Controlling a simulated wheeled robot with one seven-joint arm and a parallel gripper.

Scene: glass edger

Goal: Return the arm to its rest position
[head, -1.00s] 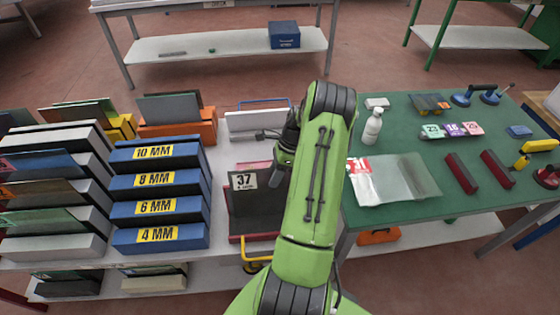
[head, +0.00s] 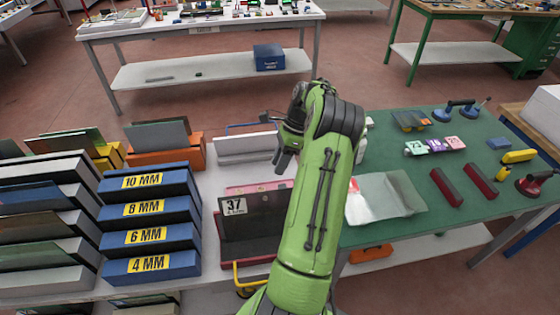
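My green arm rises from the bottom of the head view and bends at a dark joint near the middle. My gripper (head: 283,160) hangs on the left side of that joint, above the back part of the white table. Its dark fingers are small and partly hidden, so I cannot tell whether they are open or shut. I see nothing clearly held in it. Below it stands a dark panel with a "37" label (head: 234,206) in a red holder.
Blue racks marked 10 to 4 MM (head: 150,225) stand left of the arm. An orange holder (head: 190,148) is behind them. The green table (head: 400,225) at right carries a clear bag (head: 385,197), red bars (head: 446,187) and suction cups. Red floor lies behind.

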